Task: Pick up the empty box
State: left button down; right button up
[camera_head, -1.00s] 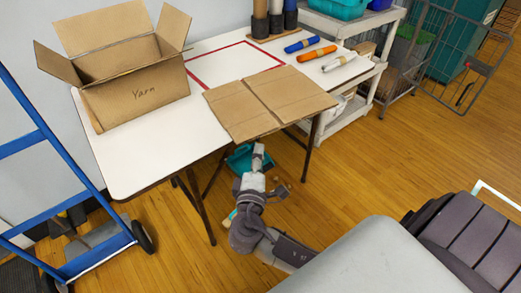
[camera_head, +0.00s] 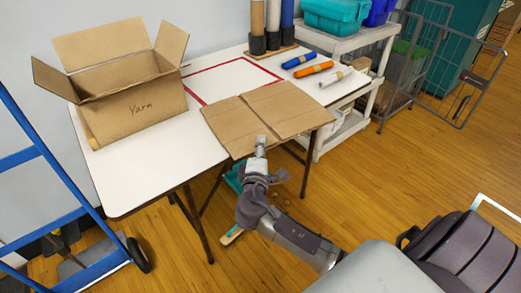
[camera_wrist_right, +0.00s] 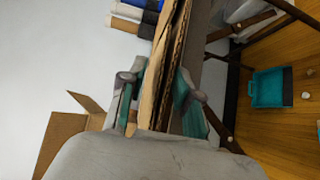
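A flattened cardboard box (camera_head: 268,112) lies on the white table (camera_head: 150,180), its near edge at the table's front edge. My right gripper (camera_head: 261,143) is at the near edge of the flattened cardboard. The Yarn box shows at the lower left there. My left gripper is out of view.
Blue, orange and white rolls (camera_head: 314,68) lie at the table's back right, near upright tubes (camera_head: 273,20). A blue hand truck (camera_head: 40,150) stands at left. A white shelf cart (camera_head: 345,35) stands at right. A teal dustpan-like item (camera_wrist_right: 270,88) is on the floor.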

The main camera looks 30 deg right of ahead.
jog(key=shift+c, duration=0.2)
grip_shut()
dwell(0.3)
